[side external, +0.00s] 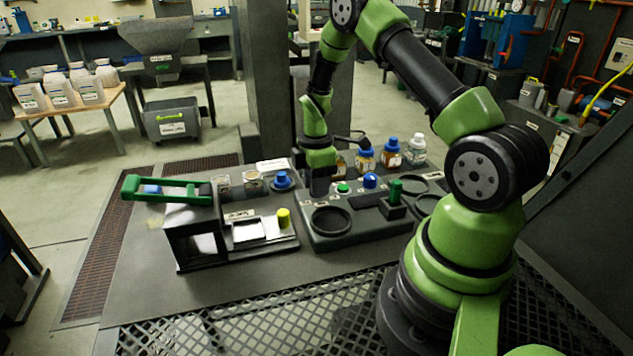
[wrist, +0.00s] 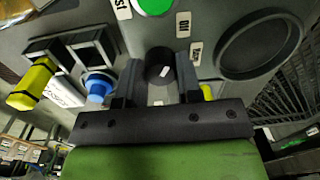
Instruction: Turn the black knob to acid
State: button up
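The black knob (wrist: 158,62) shows in the wrist view between the two fingers of my gripper (wrist: 160,82). It has a short white mark on its face. The fingers stand on both sides of it with a narrow gap on each side, so my gripper is open around it. Small white labels (wrist: 183,24) sit on the grey panel beside the knob; one seems to read "Oil", and I cannot read the others surely. In the side view my gripper (side external: 319,183) points down at the panel (side external: 345,238) and hides the knob.
A green button (side external: 343,187), a blue knob (side external: 370,181) and a green block (side external: 395,191) stand on the panel, right of my gripper. A round recess (side external: 332,220) lies in front. Capped bottles (side external: 391,152) stand behind.

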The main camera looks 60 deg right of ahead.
jog(key=shift+m, duration=0.4)
jog(key=shift+c, duration=0.3)
jog(key=m, duration=0.2)
jog(key=shift+m, duration=0.4)
jog(key=m, duration=0.3)
jog(key=shift+m, duration=0.3)
jog(key=m, duration=0.3)
jog(key=shift+m, duration=0.3)
jog(key=m, duration=0.3)
jog(key=shift+m+t, duration=0.3)
jog(key=m, duration=0.4)
jog(key=shift+m, duration=0.3)
jog(key=shift+a+m, duration=0.1)
jog(key=shift+m, duration=2.4)
